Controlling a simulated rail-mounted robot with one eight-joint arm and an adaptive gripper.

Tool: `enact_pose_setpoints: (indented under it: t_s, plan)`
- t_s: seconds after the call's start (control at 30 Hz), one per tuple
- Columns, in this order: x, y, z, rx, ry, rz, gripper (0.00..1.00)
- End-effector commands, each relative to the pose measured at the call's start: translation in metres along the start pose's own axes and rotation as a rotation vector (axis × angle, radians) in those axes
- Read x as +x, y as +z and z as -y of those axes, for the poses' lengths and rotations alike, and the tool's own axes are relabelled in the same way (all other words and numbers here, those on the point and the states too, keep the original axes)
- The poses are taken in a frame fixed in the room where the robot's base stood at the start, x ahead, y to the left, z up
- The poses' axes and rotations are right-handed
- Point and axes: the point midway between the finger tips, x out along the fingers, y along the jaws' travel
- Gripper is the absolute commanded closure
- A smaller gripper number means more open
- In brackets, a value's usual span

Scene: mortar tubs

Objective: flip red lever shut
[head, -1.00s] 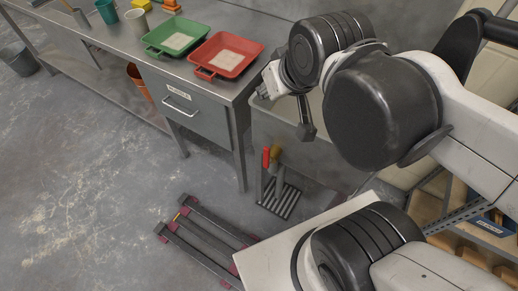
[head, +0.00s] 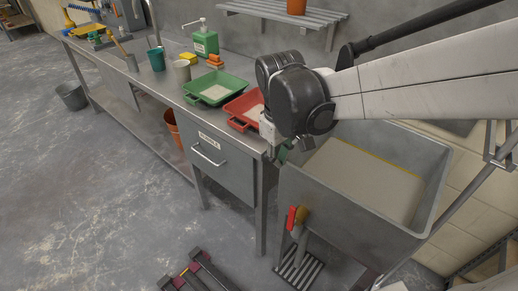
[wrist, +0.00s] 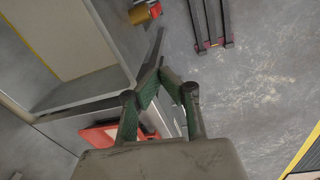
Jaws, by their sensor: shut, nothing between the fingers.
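The workbench (head: 262,160) with a drawer stands close to the left of the tub. A red tray (head: 240,121) and a green tray (head: 226,88) lie on it. A slatted floor grate (head: 300,266) is below the lever. Open floor lies to the left.

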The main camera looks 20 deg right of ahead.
Motion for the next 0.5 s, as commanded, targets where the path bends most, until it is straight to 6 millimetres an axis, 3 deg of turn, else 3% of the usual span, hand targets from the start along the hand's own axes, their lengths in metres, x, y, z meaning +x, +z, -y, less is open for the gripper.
enact_pose_setpoints:
  t_s: [0.03,0.2,0.5]
  plan:
    - [0.016,-0.008,0.000,-0.024,-0.007,0.031,1.00]
    - [0.055,-0.024,0.002,-0.108,-0.033,0.142,1.00]
    - [0.096,-0.036,0.006,-0.191,-0.068,0.255,1.00]
